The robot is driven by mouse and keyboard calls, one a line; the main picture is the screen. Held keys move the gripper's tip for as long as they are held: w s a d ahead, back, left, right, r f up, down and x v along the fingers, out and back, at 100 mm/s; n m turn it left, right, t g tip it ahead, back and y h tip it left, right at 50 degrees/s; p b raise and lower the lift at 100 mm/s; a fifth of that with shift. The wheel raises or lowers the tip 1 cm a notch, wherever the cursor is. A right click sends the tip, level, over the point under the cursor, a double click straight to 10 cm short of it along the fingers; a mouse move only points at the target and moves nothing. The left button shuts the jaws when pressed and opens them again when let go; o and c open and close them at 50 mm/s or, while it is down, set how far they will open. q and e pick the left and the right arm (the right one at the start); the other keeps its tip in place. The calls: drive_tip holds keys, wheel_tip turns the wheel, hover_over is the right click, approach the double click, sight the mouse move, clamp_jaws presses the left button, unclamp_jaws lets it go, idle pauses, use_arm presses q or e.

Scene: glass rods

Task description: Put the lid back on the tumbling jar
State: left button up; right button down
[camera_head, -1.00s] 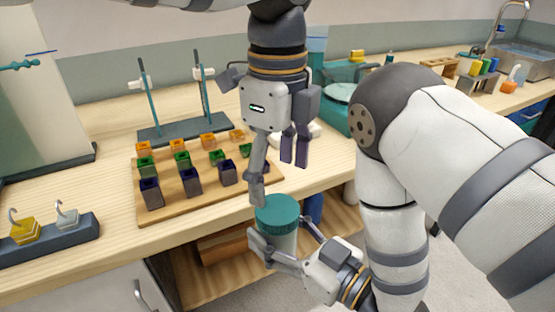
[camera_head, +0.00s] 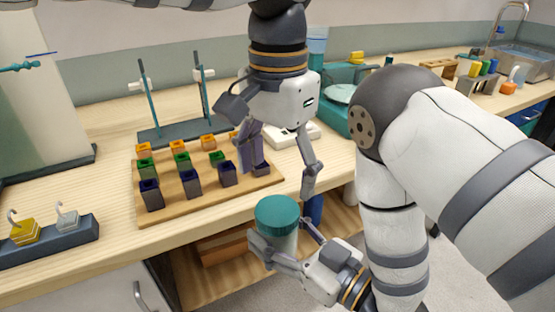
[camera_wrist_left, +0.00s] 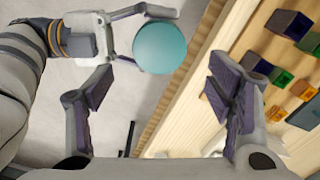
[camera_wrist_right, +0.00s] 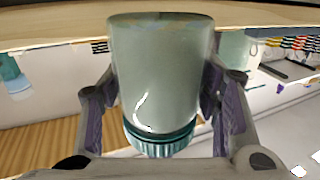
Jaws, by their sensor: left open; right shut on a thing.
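The tumbling jar (camera_head: 283,246) is a pale, translucent cylinder. My right gripper (camera_head: 286,242) is shut on its sides, holding it upright in front of the bench edge. The teal ribbed lid (camera_head: 277,214) sits on the jar's mouth; it also shows against the jar (camera_wrist_right: 162,75) in the right wrist view (camera_wrist_right: 160,142). I cannot tell how tightly it is screwed. My left gripper (camera_head: 282,175) is open and empty, pointing down just above the lid and apart from it. In the left wrist view the round lid top (camera_wrist_left: 160,47) lies beyond the spread fingers.
A wooden board (camera_head: 215,195) with several orange, green and blue cups is on the bench, close behind my left gripper. A dark stand (camera_head: 185,130) with rods is behind it. Weights sit on a dark block (camera_head: 50,240) at left. A shelf (camera_head: 235,280) lies below the bench.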

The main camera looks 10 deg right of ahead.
sight(277, 209)
use_arm(q)
wheel_tip(277, 209, down, 7)
drive_tip(key=shift+r, duration=0.1)
idle(0.3)
drive_tip(key=c, duration=1.2)
drive_tip(key=o, duration=1.3)
drive_tip(key=shift+o, duration=0.2)
drive_tip(key=shift+r, duration=0.1)
